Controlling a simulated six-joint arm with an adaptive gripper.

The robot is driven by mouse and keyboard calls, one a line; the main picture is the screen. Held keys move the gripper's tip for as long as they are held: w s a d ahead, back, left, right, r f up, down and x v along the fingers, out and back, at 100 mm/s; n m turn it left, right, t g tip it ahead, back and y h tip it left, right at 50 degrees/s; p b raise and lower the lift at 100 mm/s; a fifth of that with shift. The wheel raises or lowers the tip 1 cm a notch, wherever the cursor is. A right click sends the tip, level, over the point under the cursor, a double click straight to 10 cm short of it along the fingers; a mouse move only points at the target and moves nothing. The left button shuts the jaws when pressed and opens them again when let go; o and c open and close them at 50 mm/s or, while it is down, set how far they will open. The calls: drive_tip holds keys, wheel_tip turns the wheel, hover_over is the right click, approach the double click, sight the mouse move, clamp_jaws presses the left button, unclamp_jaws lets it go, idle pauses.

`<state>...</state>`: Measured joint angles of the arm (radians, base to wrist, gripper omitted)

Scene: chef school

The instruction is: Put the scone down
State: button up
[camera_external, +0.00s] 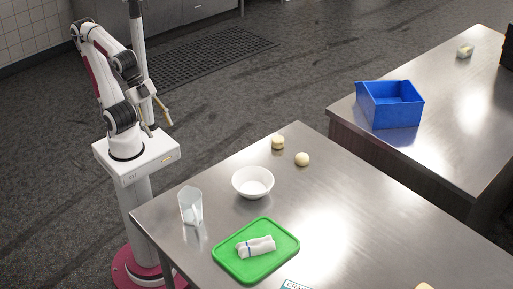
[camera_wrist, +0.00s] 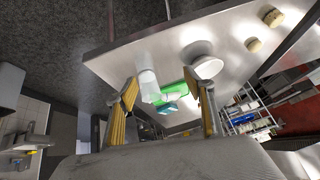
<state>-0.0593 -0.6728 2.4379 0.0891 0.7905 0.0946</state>
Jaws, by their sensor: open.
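Two small pale baked pieces lie apart near the far corner of the near steel table. The left one (camera_external: 278,142) looks taller and layered, like a scone; the other (camera_external: 302,159) is a smooth round one. I cannot tell for sure which is the scone. Both also show at the top right of the wrist view, one beige piece (camera_wrist: 272,17) and another (camera_wrist: 253,44). My gripper (camera_external: 160,128) is open and empty, raised beside the table over my base, well away from both pieces. Its spread yellow fingers (camera_wrist: 167,90) show in the wrist view.
The near table (camera_external: 350,220) holds a white bowl (camera_external: 253,182), a clear jug (camera_external: 191,206) and a green tray (camera_external: 268,268) with a rolled white cloth (camera_external: 256,247). A blue bin (camera_external: 390,104) stands on the far table (camera_external: 455,130). The near table's right side has clear room.

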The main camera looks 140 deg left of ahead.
drive_tip(key=s+d+f+g+h, duration=0.1)
drive_tip(key=s+d+f, duration=0.1)
drive_tip(key=s+d, duration=0.1)
drive_tip(key=shift+s+d+f+n, duration=0.2)
drive_tip(key=shift+s+f+n, duration=0.2)
drive_tip(key=shift+s, duration=0.35)
idle(0.7)
